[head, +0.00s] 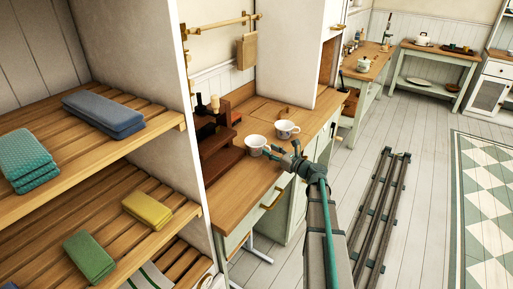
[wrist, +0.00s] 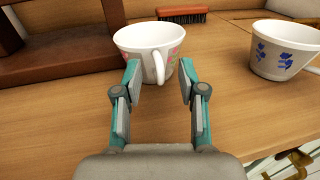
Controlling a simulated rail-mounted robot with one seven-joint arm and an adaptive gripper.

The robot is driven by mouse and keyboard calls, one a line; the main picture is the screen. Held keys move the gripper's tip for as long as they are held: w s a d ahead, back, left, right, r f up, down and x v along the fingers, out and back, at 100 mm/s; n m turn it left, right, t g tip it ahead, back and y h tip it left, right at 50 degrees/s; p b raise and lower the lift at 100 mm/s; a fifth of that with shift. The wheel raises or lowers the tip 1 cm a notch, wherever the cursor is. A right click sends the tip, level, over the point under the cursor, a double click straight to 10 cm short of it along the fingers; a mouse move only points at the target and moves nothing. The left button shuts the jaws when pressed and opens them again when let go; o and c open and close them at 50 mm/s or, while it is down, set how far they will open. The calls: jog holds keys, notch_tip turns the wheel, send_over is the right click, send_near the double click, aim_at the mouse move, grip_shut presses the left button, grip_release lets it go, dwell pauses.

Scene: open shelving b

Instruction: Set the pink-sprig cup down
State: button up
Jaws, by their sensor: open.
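The pink-sprig cup (wrist: 146,42) is white with pink sprigs and stands upright on the wooden counter, its handle toward my gripper. In the head view the cup (head: 255,145) is at the end of my arm. My gripper (wrist: 157,78) is open, with its fingertips just short of the cup body, one on each side of the handle. I cannot tell whether a fingertip touches it. In the head view my gripper (head: 275,152) is beside the cup, small and partly blurred together.
A white cup with blue flowers (wrist: 283,50) stands to the right on the counter (wrist: 235,110). A brush (wrist: 182,14) lies behind. A dark wooden stepped stand (wrist: 65,60) is at the left. The counter's front edge is at lower right in the wrist view.

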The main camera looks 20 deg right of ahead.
jog(key=shift+c, duration=0.3)
grip_shut()
jog(key=shift+r, duration=0.1)
